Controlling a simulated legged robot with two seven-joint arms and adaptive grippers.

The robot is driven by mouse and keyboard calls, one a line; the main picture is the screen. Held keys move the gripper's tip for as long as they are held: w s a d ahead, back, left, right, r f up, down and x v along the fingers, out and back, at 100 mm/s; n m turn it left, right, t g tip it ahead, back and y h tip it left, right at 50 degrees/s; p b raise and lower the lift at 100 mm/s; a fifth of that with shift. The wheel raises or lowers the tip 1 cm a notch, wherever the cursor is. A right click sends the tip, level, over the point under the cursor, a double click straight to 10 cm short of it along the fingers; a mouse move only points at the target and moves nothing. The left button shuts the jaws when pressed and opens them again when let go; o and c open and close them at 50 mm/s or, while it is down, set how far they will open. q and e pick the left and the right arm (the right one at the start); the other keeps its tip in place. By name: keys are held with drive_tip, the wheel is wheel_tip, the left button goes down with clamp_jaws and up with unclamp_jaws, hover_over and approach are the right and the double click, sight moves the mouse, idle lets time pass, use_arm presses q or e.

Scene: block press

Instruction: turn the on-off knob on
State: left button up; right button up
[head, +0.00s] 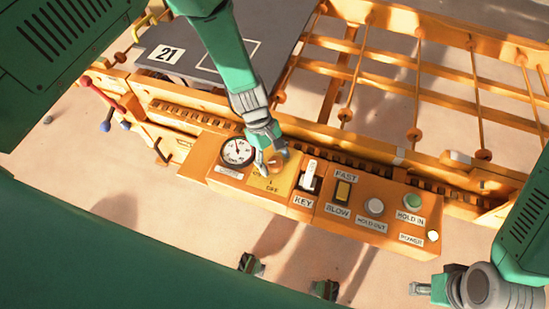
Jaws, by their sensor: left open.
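The on-off knob (277,160) is a rounded orange knob on a yellow plate (268,184) of the orange control panel. Lettering that seems to end in OFF sits below it. My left gripper (269,161) is open and down at the knob, with its fingers beside or around it. The fingers partly cover the knob, so I cannot tell whether they touch it or which way it points. My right gripper (422,289) is low at the right, away from the panel; it is small and seen side-on, so its opening is unclear.
A round gauge (237,151) sits just left of the knob. Levers with red and blue ends (104,110) stand far left.

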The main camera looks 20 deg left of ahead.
use_arm(q)
drive_tip(key=v, duration=1.1)
drive_tip(key=shift+w+a+r, duration=0.2)
drive_tip(key=shift+r, duration=0.15)
